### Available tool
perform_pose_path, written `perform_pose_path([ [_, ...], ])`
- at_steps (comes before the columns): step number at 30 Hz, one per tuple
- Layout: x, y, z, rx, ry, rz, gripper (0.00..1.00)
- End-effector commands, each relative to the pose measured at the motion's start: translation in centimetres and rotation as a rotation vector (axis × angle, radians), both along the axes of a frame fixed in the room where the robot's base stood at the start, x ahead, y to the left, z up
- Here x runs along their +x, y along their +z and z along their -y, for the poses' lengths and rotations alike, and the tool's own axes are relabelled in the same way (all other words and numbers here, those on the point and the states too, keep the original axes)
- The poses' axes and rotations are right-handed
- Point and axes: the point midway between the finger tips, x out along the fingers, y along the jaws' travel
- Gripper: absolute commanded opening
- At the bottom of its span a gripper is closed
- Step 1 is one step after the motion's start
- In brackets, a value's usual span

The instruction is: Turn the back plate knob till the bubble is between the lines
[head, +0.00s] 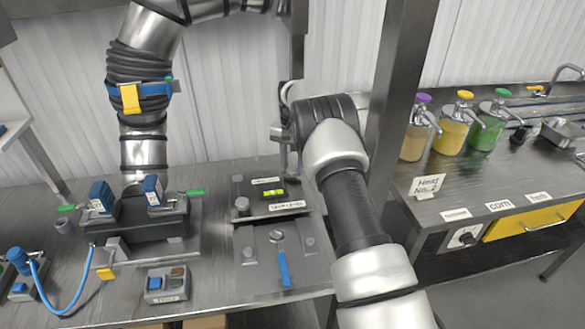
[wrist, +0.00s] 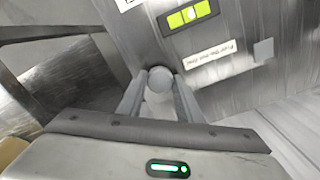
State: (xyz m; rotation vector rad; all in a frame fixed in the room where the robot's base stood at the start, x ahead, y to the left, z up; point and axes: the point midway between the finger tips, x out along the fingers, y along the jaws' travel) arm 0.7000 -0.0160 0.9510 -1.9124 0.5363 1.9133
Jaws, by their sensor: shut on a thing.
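The back plate (head: 241,187) is dark metal and lies behind the front plate. Its yellow-green bubble vial (head: 271,193) also shows at the top of the wrist view (wrist: 175,20). A pale bubble (wrist: 191,13) sits near the vial's middle; the marking lines are too small to read for certain. My gripper (wrist: 160,84) has its two fingers closed around the round grey back plate knob (wrist: 159,79). In the head view my gripper (head: 287,170) reaches down at the plate's back right, and the knob there is hidden.
A dark fixture with blue blocks (head: 152,190) stands left. A metal post (head: 402,80) rises right of my arm. Colored pump jars (head: 453,125) stand on the right counter.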

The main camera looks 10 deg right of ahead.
Motion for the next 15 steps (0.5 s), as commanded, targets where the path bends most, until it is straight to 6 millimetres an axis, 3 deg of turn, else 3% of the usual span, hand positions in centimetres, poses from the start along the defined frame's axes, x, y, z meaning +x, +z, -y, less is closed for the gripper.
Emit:
perform_pose_path([
  [15, 0.02, 0.06, -0.03, -0.001, -0.461, 0.001, 0.10],
])
